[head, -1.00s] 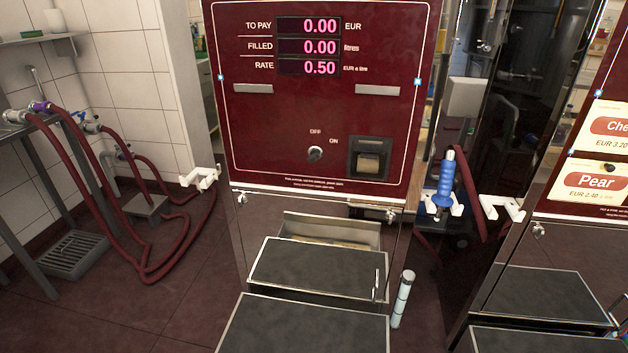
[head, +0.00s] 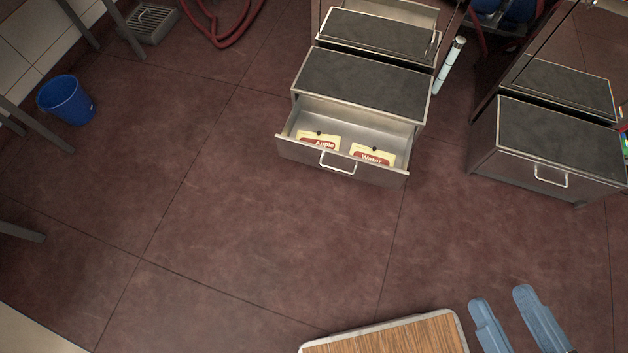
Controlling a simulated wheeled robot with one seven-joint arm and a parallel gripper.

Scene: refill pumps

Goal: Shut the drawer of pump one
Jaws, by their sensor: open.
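The open drawer (head: 303,150) sticks out of the front of the low step-like box at the foot of the middle pump (head: 372,80). It is a metal drawer with a bar handle (head: 338,166) on its front. Two cards lie inside, an Apple card (head: 318,142) and a Water card (head: 372,154). No pump number is readable here. My gripper (head: 506,296) shows at the bottom right as two light-blue fingers spread apart, with nothing between them. It is well apart from the drawer, below and to the right of it in the picture.
A second pump's box (head: 552,150) at right has its drawer shut. A wood-topped surface with a pale rim (head: 455,318) is at the bottom. A blue bucket (head: 67,100) stands at left. A pale tube (head: 449,66) stands beside the pump. Floor before the drawer is clear.

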